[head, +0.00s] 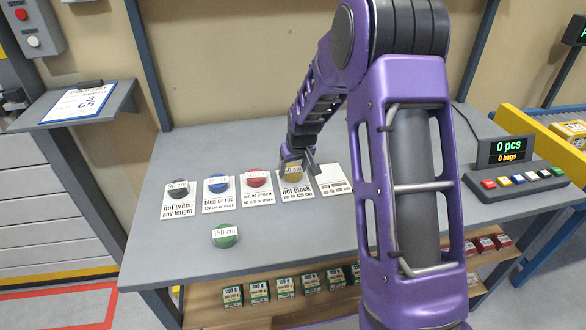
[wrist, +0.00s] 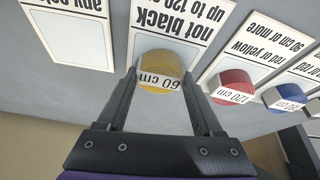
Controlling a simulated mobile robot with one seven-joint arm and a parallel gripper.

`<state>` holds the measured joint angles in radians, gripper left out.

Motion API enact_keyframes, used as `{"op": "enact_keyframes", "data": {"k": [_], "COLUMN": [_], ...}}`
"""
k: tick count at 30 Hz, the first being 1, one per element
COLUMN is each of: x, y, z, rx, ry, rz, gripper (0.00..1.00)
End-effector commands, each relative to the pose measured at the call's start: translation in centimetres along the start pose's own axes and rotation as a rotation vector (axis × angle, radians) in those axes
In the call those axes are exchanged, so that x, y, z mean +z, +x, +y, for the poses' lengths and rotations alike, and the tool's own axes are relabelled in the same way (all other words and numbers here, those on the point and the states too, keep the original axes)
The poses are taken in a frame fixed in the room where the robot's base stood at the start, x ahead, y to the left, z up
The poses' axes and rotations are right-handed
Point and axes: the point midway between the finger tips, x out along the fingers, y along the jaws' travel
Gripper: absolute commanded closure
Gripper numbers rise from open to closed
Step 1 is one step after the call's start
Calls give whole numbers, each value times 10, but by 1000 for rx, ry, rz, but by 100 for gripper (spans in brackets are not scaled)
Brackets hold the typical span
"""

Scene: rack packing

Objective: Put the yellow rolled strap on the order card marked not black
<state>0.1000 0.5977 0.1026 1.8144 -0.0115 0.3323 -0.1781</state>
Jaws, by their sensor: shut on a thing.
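The yellow rolled strap (head: 291,174) carries a white label reading 60 cm in the wrist view (wrist: 160,72). It is at the upper part of the order card marked not black (head: 297,191), which also reads up to 120 cm. My gripper (wrist: 162,85) is shut on the strap, a finger at each side of it. In the wrist view the strap is over the card (wrist: 180,18); whether it touches the card I cannot tell. In the head view my arm partly hides the area around the gripper.
Left of it, cards hold a red strap (head: 256,178), a blue strap (head: 218,182) and a black strap (head: 178,189). An empty card (head: 334,181) lies to the right. A green strap (head: 225,235) lies alone in front. A button panel (head: 523,178) stands at the right.

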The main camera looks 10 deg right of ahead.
Motion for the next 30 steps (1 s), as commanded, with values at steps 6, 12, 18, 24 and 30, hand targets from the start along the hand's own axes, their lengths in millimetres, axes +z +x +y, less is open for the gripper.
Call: {"op": "enact_keyframes", "data": {"k": [6, 12, 18, 24, 30], "x": [1, 1, -2, -3, -2], "y": [2, 2, -5, -42, -85], "z": [0, 0, 0, 0, 1], "rx": [0, 0, 0, 1, 1], "ry": [0, 0, 0, -1, 0], "rz": [0, 0, 1, 5, 5], "gripper": [4, 2, 2, 2, 2]}}
